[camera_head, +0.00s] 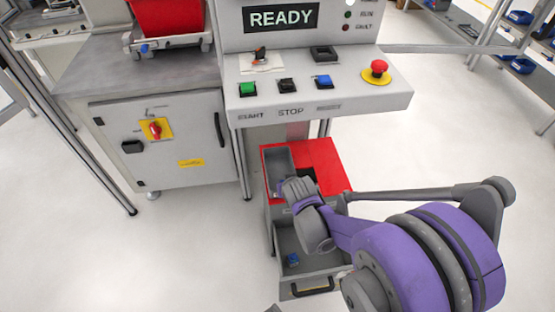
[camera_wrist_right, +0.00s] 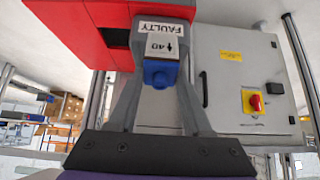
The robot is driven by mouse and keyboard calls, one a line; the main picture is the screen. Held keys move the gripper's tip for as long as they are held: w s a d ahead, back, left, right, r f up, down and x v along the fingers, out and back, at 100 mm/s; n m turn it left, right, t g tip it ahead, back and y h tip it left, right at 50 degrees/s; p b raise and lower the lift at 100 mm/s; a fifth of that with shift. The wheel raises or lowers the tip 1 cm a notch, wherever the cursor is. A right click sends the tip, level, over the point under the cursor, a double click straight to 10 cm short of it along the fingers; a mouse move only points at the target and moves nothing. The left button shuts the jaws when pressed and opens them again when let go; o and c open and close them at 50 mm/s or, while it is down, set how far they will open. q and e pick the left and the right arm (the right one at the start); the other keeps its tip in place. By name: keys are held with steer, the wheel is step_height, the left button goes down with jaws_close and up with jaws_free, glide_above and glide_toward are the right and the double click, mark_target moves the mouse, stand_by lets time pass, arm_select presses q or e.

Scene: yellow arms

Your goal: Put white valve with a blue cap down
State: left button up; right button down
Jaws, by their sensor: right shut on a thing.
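In the wrist view a white valve with a blue cap (camera_wrist_right: 161,74) sits between the two fingers of my right gripper (camera_wrist_right: 160,50). The gripper is shut on it, and its white face shows an arrow mark. In the head view my right gripper (camera_head: 294,188) is over the red-topped cabinet (camera_head: 318,158) and hides the held valve. A FAULTY label (camera_wrist_right: 158,27) shows just beyond the valve in the wrist view. My left gripper is not in view.
Below my right gripper a grey drawer (camera_head: 314,268) is pulled open, with a small blue-capped item (camera_head: 292,259) inside. A grey tray (camera_head: 277,158) is set in the red top. A control panel (camera_head: 340,92) with buttons and a READY display stands behind.

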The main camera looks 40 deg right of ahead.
steer(key=w+d, duration=0.7)
steer(key=w, duration=0.5)
steer(key=f, duration=0.1)
steer(key=w+f+b, duration=0.1)
steer(key=f, duration=0.1)
steer(key=w+d+f+b, duration=0.1)
steer(key=f, duration=0.1)
steer(key=shift+w+d+f, duration=0.2)
steer(key=shift+w+f, duration=0.05)
steer(key=shift+w, duration=0.05)
steer(key=shift+w+d+r+g+y, duration=0.15)
steer(key=shift+w+g+y, duration=0.2)
steer(key=shift+g, duration=0.25)
steer(key=shift+w+d+g+y, duration=0.3)
steer(key=shift+w+g+y, duration=0.15)
steer(key=shift+g, duration=0.25)
steer(key=shift+w+g, duration=0.1)
steer(key=shift+g, duration=0.2)
steer(key=shift+f, duration=0.75)
